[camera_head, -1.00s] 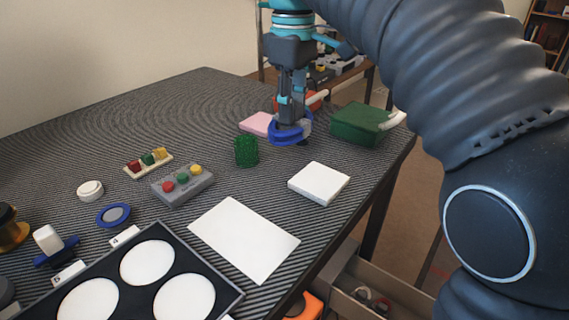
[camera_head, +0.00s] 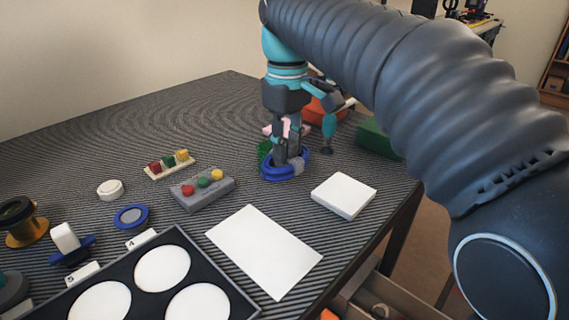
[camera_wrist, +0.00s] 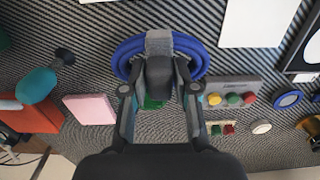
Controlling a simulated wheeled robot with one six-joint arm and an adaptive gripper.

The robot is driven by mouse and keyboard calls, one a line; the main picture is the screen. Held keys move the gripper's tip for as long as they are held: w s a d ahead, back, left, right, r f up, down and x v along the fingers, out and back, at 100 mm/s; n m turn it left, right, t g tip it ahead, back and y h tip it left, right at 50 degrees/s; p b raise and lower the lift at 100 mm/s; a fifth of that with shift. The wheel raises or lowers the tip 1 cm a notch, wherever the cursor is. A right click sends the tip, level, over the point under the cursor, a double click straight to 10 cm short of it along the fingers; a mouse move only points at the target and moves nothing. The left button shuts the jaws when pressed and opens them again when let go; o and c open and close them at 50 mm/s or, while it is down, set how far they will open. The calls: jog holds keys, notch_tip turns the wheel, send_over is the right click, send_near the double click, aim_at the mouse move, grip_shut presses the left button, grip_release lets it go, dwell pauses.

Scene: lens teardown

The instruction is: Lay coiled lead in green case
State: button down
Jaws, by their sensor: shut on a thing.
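The coiled lead (camera_head: 271,173) is a blue ring with a grey piece on it. My gripper (camera_head: 289,163) points down and is shut on the lead's near side; I cannot tell whether the ring touches the table. In the wrist view the blue coil (camera_wrist: 125,58) and its grey piece (camera_wrist: 158,42) lie at my gripper's tips (camera_wrist: 160,75). The green case (camera_head: 376,139) stands at the table's back right, to the right of my gripper and apart from it. My arm hides part of the case, so its inside does not show.
A green bristly block (camera_head: 264,151) is just behind the coil. A teal and dark object (camera_head: 329,130) stands between coil and case. A red-orange case (camera_head: 322,112) is behind. A white box (camera_head: 343,194), a button box (camera_head: 203,189) and a white sheet (camera_head: 264,250) lie nearer.

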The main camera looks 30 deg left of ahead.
aim_at(286, 164)
jog(key=shift+a+f+b, duration=0.15)
jog(key=shift+f+b, duration=0.25)
jog(key=shift+f, duration=1.65)
jog(key=shift+f, duration=0.1)
jog(key=c, duration=0.9)
grip_release()
notch_tip(286, 164, up, 12)
jog(key=p, duration=0.2)
jog(key=shift+p, duration=0.35)
